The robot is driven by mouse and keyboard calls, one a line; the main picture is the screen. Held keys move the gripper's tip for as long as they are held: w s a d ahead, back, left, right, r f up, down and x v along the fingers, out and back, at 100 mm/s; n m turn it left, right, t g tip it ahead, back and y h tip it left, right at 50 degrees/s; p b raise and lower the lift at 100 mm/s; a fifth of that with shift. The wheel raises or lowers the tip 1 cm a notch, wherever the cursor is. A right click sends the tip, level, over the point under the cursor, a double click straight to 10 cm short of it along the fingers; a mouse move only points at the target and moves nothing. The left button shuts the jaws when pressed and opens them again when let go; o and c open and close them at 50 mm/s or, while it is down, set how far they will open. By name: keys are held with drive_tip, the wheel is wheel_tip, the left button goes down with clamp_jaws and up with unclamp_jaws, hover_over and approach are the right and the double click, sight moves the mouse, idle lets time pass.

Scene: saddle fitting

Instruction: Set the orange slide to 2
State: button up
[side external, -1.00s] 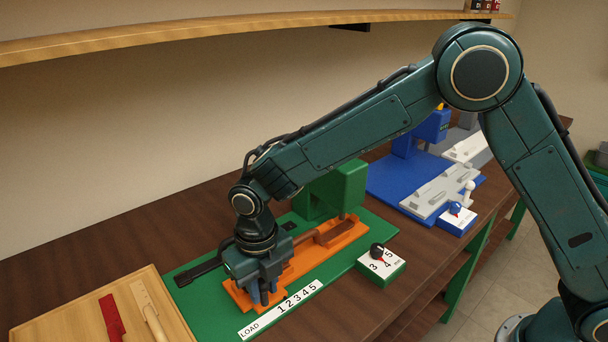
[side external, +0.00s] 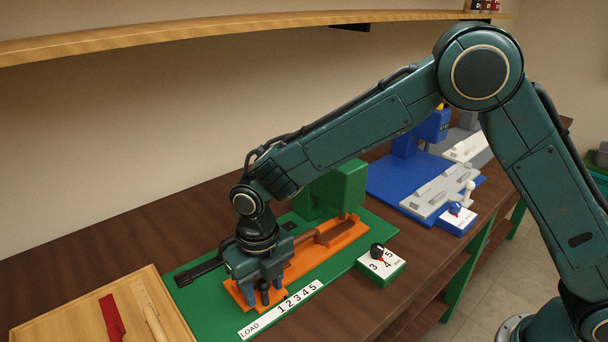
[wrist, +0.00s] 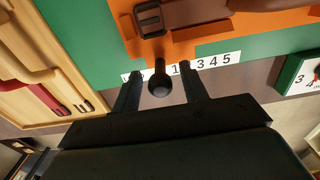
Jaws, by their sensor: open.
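The orange slide (side external: 236,292) sits on a green base plate; its near end and rod also show in the wrist view (wrist: 180,50). A black ball-ended knob (wrist: 159,84) sticks out from it toward the number strip (wrist: 213,62), marked LOAD and 1 to 5. In the wrist view the knob's stem crosses the strip between LOAD and the 1. My gripper (side external: 263,289) is open, with one finger on each side of the knob and gaps visible in the wrist view (wrist: 160,76). One finger hides the 2.
A wooden tray (side external: 75,312) with a red piece and a pale tool lies at left. A white-topped dial box (side external: 381,265) stands right of the strip. A green block (side external: 335,190) rises behind the slide, and a blue fixture (side external: 395,178) stands farther back.

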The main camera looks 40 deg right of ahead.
drive_tip(key=shift+r, duration=3)
drive_tip(key=shift+d+r+m, duration=0.3)
drive_tip(key=shift+d+r, duration=0.05)
drive_tip(key=shift+r, duration=0.05)
drive_tip(key=s+d+r+m+t, duration=0.1)
drive_tip(key=s+d+r+m, duration=0.3)
drive_tip(key=d+r+m, duration=0.3)
drive_tip(key=s+d+r+m+t, duration=0.1)
drive_tip(key=s+d+r+m, duration=0.3)
drive_tip(key=d+r+m, duration=0.35)
drive_tip(key=s+d+m+t, duration=0.1)
drive_tip(key=s+d+m, duration=0.4)
drive_tip(key=s+m, duration=0.3)
drive_tip(key=s+d+m+t, duration=0.2)
drive_tip(key=s+d+m, duration=0.3)
drive_tip(key=m, duration=0.8)
drive_tip(key=s, duration=0.2)
drive_tip(key=shift+s+d+f+t, duration=0.3)
drive_tip(key=shift+s+d, duration=0.05)
drive_tip(key=shift+d, duration=0.05)
